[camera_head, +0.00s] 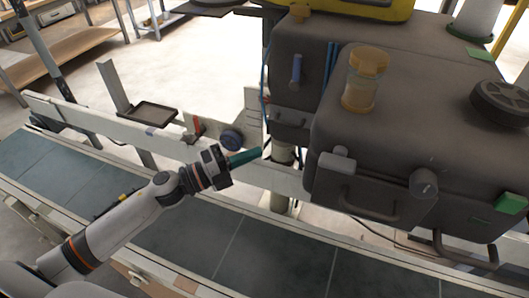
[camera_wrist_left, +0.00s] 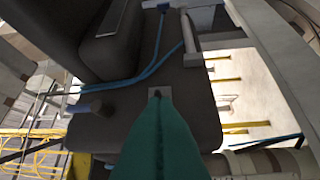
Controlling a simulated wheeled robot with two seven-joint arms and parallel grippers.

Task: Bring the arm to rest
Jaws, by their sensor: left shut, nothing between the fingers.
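My left arm comes in from the lower left of the head view, stretched over the conveyor. Its gripper (camera_head: 256,154) has teal fingers that are shut and empty. The fingertips point right, near the grey post under the dark machine; I cannot tell whether they touch anything. In the left wrist view the teal fingers (camera_wrist_left: 158,140) rise from the bottom middle, pressed together, with a dark machine body (camera_wrist_left: 190,110) behind them. My right gripper is not in view.
The conveyor belt (camera_head: 185,238) with pale side rails runs below the arm. The dark machine (camera_head: 400,130) carries a jar (camera_head: 365,80) with an orange lid. A red-handled lever (camera_head: 196,127) and a small dark tray (camera_head: 155,112) sit beyond the rail. Blue hoses (camera_wrist_left: 150,72) cross the machine.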

